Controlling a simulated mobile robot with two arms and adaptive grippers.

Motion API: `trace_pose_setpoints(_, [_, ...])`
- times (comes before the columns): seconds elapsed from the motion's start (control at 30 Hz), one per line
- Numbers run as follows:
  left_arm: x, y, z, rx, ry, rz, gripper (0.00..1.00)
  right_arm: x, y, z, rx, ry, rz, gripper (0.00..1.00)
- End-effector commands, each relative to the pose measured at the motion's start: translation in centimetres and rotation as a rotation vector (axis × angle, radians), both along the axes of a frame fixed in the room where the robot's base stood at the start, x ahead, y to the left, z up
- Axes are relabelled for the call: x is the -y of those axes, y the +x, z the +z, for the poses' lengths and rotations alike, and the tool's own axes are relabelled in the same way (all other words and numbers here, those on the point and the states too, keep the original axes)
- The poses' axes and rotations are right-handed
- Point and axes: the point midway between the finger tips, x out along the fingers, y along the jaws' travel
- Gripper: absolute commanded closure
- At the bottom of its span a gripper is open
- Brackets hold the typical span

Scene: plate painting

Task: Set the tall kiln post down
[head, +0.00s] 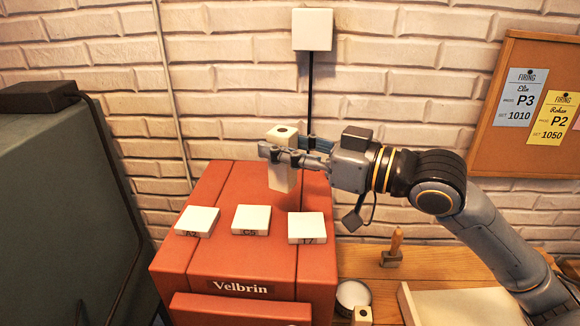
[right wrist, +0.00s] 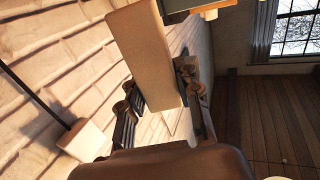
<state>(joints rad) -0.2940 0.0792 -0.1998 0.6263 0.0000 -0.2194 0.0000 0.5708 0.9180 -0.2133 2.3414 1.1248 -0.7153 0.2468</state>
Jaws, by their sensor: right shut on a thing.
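The tall kiln post (head: 282,172) is a pale, square-sided block with a dark hole in its top. In the head view it is upright, over the back of the red-brown kiln (head: 210,250) labelled Velbrin. My right gripper (head: 283,155) is shut on the post near its upper part, coming from the right. I cannot tell whether the post's foot touches the kiln top. In the right wrist view the post (right wrist: 145,50) lies between the fingers (right wrist: 158,95). My left gripper is not in view.
Pale tiles marked A2 (head: 197,221), C5 (head: 251,219) and 17 (head: 306,227) lie along the kiln top's front. A white box on a black rod (head: 312,30) is behind. A wooden-handled tool (head: 393,248) and a short post (head: 362,316) are on the wooden bench at right.

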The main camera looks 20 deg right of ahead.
Motion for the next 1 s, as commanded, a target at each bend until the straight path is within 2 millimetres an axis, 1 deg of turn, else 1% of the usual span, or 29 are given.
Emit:
trace_pose_setpoints(0.03, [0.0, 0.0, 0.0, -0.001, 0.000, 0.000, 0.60, 0.5, 0.6, -0.8, -0.005, 0.002, -0.003, 1.00])
trace_pose_setpoints(0.1, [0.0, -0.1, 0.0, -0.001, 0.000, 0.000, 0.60, 0.9, 1.1, -1.6, -0.001, 0.002, -0.003, 1.00])
trace_pose_setpoints(0.27, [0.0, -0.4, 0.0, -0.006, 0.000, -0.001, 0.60, 1.3, 1.7, -2.4, 0.003, 0.001, 0.000, 1.00])
trace_pose_setpoints(0.37, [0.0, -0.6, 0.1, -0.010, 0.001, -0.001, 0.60, 1.9, 2.4, -3.5, -0.001, 0.002, -0.003, 1.00])
trace_pose_setpoints(0.57, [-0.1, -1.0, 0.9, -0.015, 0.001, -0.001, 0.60, 1.7, 2.2, -5.7, 0.000, 0.003, 0.000, 1.00])
trace_pose_setpoints(0.67, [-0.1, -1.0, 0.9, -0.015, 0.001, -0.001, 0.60, 1.8, 2.2, -6.2, 0.004, 0.002, 0.000, 1.00])
trace_pose_setpoints(0.9, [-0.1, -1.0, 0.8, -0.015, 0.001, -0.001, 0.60, 1.7, 2.2, -6.2, 0.005, 0.002, 0.000, 1.00])
trace_pose_setpoints(1.0, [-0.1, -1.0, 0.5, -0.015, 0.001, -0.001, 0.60, 1.7, 2.2, -6.6, 0.004, 0.001, 0.000, 1.00])
